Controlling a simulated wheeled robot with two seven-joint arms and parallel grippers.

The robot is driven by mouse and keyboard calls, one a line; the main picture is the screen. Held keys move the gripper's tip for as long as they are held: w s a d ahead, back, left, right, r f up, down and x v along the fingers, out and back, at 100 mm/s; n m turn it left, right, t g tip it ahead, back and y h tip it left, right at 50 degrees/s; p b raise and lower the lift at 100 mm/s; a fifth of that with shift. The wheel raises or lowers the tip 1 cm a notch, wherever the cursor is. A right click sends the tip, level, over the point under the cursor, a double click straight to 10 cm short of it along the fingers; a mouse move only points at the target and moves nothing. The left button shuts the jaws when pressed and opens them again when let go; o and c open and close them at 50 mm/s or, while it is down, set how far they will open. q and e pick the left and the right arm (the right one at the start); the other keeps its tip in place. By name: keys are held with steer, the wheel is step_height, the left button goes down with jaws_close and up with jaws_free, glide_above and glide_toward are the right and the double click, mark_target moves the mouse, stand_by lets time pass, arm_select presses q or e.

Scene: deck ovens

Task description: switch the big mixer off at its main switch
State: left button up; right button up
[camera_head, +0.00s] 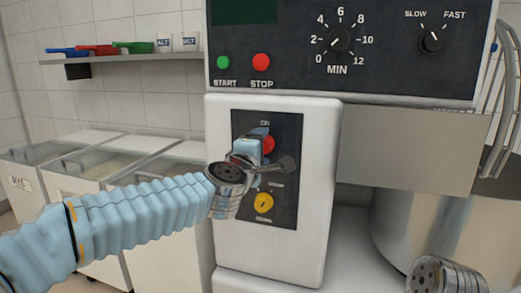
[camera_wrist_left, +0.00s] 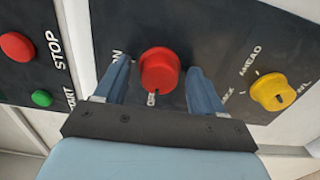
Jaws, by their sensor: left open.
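The big mixer's control panel (camera_head: 290,215) fills the middle of the head view. The main switch is a red round knob on it (camera_head: 269,144), partly covered by my left gripper (camera_head: 262,141). In the left wrist view the red knob (camera_wrist_left: 159,68) sits between the two open blue fingers of my left gripper (camera_wrist_left: 157,75), with a gap on each side. An ON label is by the left finger. A dark mark on the knob's lower edge is beside a partly hidden label, which I cannot read surely. My right gripper's fingers are out of view.
A yellow selector knob (camera_head: 263,203) is below the red one. Above are the green START button (camera_head: 223,62), red STOP button (camera_head: 261,62), timer dial (camera_head: 340,39) and speed knob (camera_head: 431,40). The steel bowl (camera_head: 400,225) stands right. White bins (camera_head: 90,165) stand left.

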arm_select(q)
steer(key=v, duration=1.3)
steer(key=shift+s+b, duration=0.3)
steer(key=shift+s, duration=0.05)
steer(key=shift+a, duration=0.15)
